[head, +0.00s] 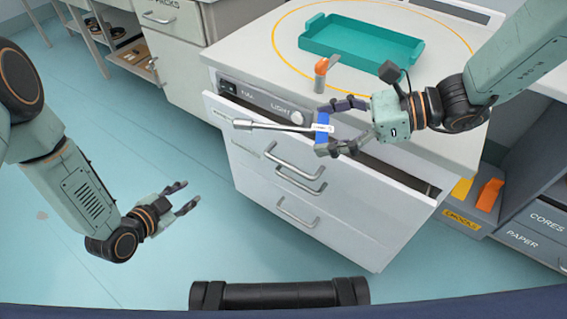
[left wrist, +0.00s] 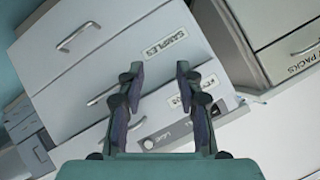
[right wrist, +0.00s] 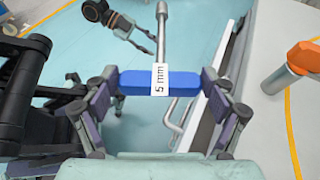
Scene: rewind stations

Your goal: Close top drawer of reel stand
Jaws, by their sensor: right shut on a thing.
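The reel stand (head: 440,145) is a white cabinet with a control panel and several drawers. Its top drawer (head: 375,188) is pulled part way out, with a dark gap behind its front. My right gripper (head: 322,131) is shut on the blue handle of a driver (head: 265,126) labelled "5 mm" and holds it above the top drawer's front. The blue handle (right wrist: 138,84) lies across between the fingers in the right wrist view. My left gripper (head: 188,196) is open and empty, in front of and left of the drawers. The left wrist view shows its apart fingers (left wrist: 159,72) and a "SAMPLES" drawer face.
A teal tray (head: 360,42) and an orange-topped item (head: 320,75) stand on the stand's top. Another drawer cabinet (head: 180,50) is at the back left. Bins (head: 490,195) and shelves are at the right. The floor at left is clear.

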